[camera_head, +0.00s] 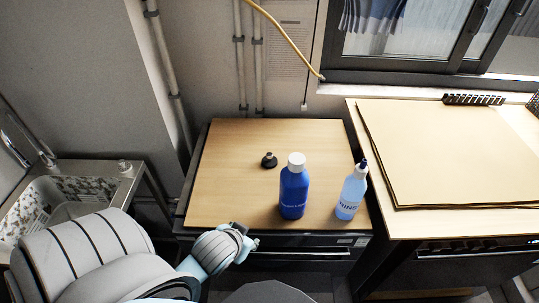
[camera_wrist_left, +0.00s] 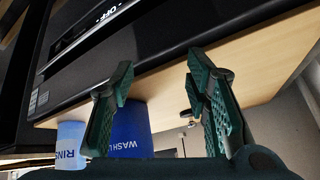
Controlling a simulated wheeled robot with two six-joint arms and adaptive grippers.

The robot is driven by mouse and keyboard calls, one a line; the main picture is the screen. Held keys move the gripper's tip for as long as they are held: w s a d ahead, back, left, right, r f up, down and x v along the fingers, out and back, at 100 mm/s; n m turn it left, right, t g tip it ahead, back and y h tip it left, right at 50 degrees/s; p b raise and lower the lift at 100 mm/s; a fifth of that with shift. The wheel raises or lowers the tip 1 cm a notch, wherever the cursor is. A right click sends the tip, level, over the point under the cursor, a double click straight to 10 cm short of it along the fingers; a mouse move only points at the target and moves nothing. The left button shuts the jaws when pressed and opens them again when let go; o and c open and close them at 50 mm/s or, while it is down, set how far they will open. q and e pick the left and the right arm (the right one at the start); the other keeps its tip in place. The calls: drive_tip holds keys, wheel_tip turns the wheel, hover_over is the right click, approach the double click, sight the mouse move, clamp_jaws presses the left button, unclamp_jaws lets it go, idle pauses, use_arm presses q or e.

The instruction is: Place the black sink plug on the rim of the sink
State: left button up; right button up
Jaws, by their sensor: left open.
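The black sink plug (camera_head: 269,160) stands on the wooden top of the drying oven (camera_head: 228,165), behind and left of the blue bottle. My left gripper (camera_head: 247,241) is at the front edge of the oven top, apart from the plug. In the left wrist view its green fingers (camera_wrist_left: 160,72) are spread with nothing between the tips. My right gripper is not in view.
A blue wash bottle (camera_head: 293,192) and a clear blue rinse bottle (camera_head: 352,192) stand on the oven top, right of the plug. A small dispenser (camera_head: 125,169) stands by the sink. A second bench (camera_head: 440,150) is at right. The oven top's left part is clear.

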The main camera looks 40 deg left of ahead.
sight(269, 155)
use_arm(q)
drive_tip(key=w+a+r+n+t, duration=0.1)
drive_tip(key=w+a+t, duration=0.1)
drive_tip(key=w, duration=0.3)
drive_tip(key=w+a+r+t+y, duration=0.1)
drive_tip(key=w+a+r+t, duration=0.1)
drive_tip(key=w+a, duration=0.2)
drive_tip(key=w+a+r+n+t, duration=0.1)
drive_tip(key=w+a+r+t, duration=0.1)
drive_tip(key=w, duration=0.4)
drive_tip(key=shift+w+a+r+n+y, duration=0.15)
drive_tip(key=shift+w+a+y, duration=0.05)
drive_tip(key=shift+a, duration=0.15)
drive_tip(key=shift+w+a+r+n+y, duration=0.1)
drive_tip(key=shift+w+a+n+y, duration=0.1)
drive_tip(key=shift+a, duration=0.15)
drive_tip(key=x, duration=0.4)
drive_tip(key=b+x, duration=0.1)
drive_tip(key=x, duration=0.4)
drive_tip(key=b+x, duration=0.1)
drive_tip(key=x, duration=0.3)
drive_tip(key=shift+w+d+r, duration=0.15)
drive_tip(key=shift+w, duration=0.25)
drive_tip(key=shift+s, duration=0.1)
clamp_jaws()
